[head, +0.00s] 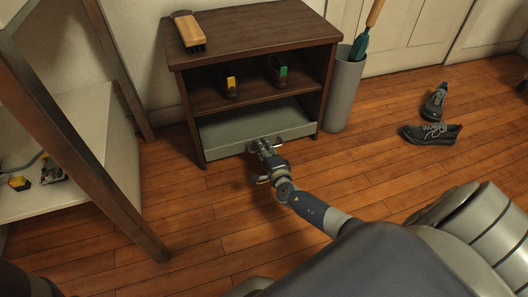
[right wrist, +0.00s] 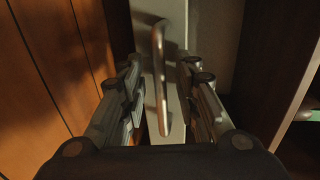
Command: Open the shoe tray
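The grey-green shoe tray (head: 225,146) sits in the bottom compartment of the dark wooden cabinet (head: 252,40). Its front looks roughly in line with the cabinet's front edge. My right gripper (head: 262,146) is at the middle of the tray front and partly hides the handle. In the right wrist view, the metal bar handle (right wrist: 160,80) stands between the two fingers of my right gripper (right wrist: 158,88). The fingers are apart, with a gap visible on each side of the bar. My left gripper is not in view.
A brush (head: 188,31) lies on the cabinet top. A grey bin (head: 344,92) stands against the cabinet's right side. Dark shoes (head: 432,133) lie on the floor at right. A shelf unit (head: 70,180) stands at left. The floor before the tray is clear except my arm.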

